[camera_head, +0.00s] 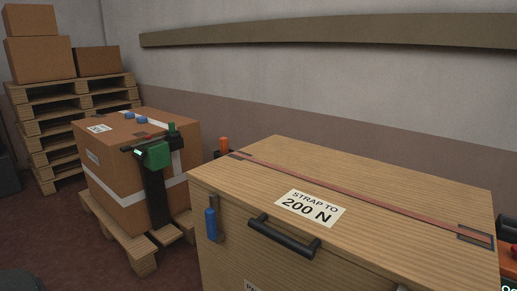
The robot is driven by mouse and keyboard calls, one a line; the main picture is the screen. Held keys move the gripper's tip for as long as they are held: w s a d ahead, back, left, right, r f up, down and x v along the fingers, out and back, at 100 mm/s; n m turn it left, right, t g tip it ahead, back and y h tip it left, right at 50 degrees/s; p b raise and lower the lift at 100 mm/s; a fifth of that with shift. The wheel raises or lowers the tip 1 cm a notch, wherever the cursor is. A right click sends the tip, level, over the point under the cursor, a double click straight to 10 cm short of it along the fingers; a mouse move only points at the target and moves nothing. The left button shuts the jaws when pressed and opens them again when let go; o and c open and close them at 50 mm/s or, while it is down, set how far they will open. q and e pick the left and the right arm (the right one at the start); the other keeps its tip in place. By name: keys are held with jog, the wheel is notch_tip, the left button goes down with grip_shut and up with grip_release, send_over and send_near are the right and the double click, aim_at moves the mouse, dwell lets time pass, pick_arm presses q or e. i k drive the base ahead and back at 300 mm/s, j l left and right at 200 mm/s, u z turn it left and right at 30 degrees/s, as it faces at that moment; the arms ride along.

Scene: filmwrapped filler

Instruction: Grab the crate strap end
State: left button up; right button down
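A wooden crate (370,181) fills the right foreground, with a label reading "STRAP TO 200 N" (310,208) on its lid. A flat reddish-brown strap (365,193) lies across the lid, from the back left edge to a dark-framed slot (475,237) near the right edge. I cannot tell which part is the strap's free end; both ends run near the crate's edges. Neither of my grippers is clearly in view.
A black handle (284,236) and a blue-gripped lever (211,224) are on the crate's front. An orange-topped part (225,145) stands behind its left corner. Left, a strapped carton (115,195) with a green tool (156,154) sits on a pallet (130,242). Stacked pallets (75,105) stand behind.

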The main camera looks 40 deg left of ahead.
aim_at(224, 144)
jog(key=j+z, duration=0.3)
jog(key=j, duration=0.25)
jog(key=j+z, duration=0.35)
jog(key=j, duration=0.65)
jog(key=k+j+z, duration=0.1)
jog(key=j, duration=0.35)
jog(key=k+j, duration=0.15)
jog(key=j, duration=0.3)
jog(key=k+j+z, duration=0.1)
jog(key=j, duration=0.4)
jog(key=k+j, duration=0.1)
jog(key=j, duration=0.35)
jog(key=i+z, duration=0.05)
